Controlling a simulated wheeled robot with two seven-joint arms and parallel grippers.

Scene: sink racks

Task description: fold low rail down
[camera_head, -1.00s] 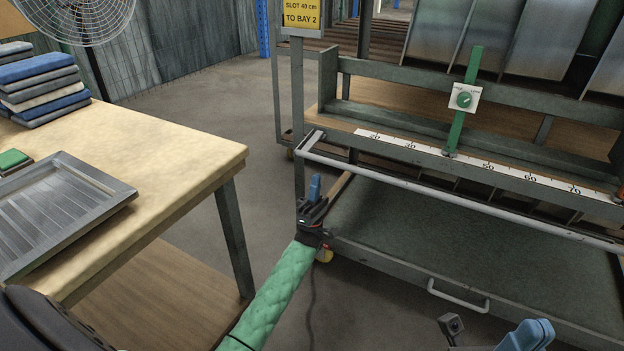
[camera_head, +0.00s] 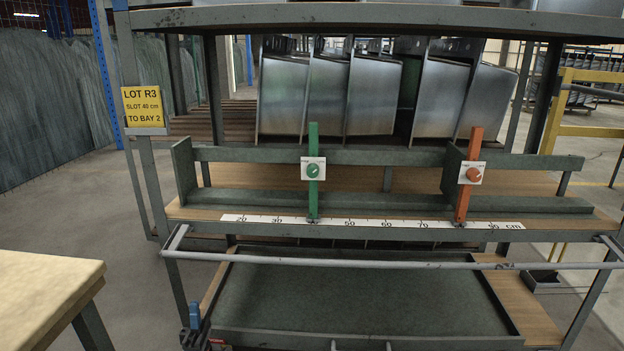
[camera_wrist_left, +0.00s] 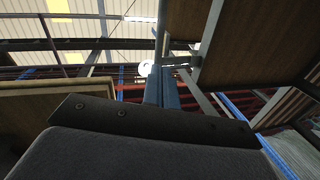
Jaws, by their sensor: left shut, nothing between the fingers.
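The low rail (camera_head: 400,264) is a grey bar running across the front of the rack. It stands out from the shelf edge on short end arms, just below the ruler strip and above the green lower tray (camera_head: 370,300). My left gripper (camera_head: 195,314) is at the bottom left, below the rail's left end and apart from it, by the tray's left front corner. Its blue fingers point up and are shut with nothing between them. They also show in the left wrist view (camera_wrist_left: 162,88), below the underside of a shelf. My right gripper is out of view.
A green stop (camera_head: 313,185) and an orange stop (camera_head: 467,190) stand on the ruler shelf (camera_head: 380,222).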

